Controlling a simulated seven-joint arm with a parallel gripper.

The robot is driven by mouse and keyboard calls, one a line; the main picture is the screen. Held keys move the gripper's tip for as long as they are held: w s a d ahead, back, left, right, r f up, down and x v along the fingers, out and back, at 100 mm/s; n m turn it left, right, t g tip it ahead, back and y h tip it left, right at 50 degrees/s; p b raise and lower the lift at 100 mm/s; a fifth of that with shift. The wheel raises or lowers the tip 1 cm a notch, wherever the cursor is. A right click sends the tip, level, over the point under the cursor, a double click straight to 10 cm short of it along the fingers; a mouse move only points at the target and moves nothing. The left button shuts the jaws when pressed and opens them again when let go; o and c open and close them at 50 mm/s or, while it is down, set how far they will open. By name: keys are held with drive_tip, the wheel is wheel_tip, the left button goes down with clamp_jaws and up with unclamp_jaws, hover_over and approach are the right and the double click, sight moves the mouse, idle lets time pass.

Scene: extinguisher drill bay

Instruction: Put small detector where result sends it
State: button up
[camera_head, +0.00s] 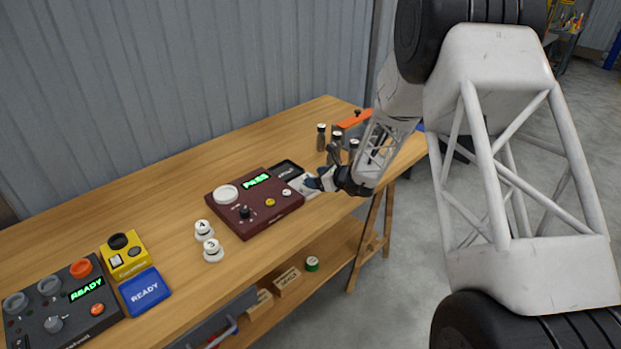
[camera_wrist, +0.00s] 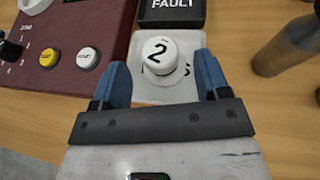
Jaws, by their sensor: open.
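The small white detector marked 2 (camera_wrist: 160,55) stands upright in the white tray (camera_wrist: 146,97), whose lettering is mostly hidden behind it. My gripper (camera_wrist: 161,72) is open, with one blue finger on each side of the detector; I cannot tell whether either touches it. The maroon test panel (camera_wrist: 75,22) is to the left; in the head view its display (camera_head: 256,181) reads PASS in green. The black FAULT tray (camera_wrist: 172,22) lies just beyond the white tray and looks empty where visible. In the head view my gripper (camera_head: 314,183) covers part of the white tray (camera_head: 297,186).
Two white detectors, marked 4 (camera_head: 203,230) and 3 (camera_head: 212,250), stand left of the panel. Several dark bottles (camera_head: 321,138) stand behind my gripper. A READY control box (camera_head: 70,315), a yellow device (camera_head: 125,255) and a blue READY block (camera_head: 145,291) are at the near left.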

drive_tip(key=v, duration=0.8)
drive_tip(key=shift+d, duration=0.1)
drive_tip(key=shift+r, duration=0.1)
idle(0.5)
drive_tip(key=s+r+n+g+h, duration=0.2)
drive_tip(key=s+r+n+g, duration=0.3)
drive_tip(key=s+r+n, duration=1.05)
drive_tip(key=s+d+r+n+h, duration=0.2)
drive_tip(key=s+d+n+h, duration=0.1)
drive_tip(key=s, duration=0.8)
drive_tip(key=s+d+r+n+h, duration=0.3)
drive_tip(key=s+d, duration=0.2)
drive_tip(key=s, duration=0.6)
drive_tip(key=s+d+r+n+h, duration=0.3)
drive_tip(key=s, duration=0.9)
drive_tip(key=shift+d, duration=0.4)
drive_tip(key=shift+r, duration=0.15)
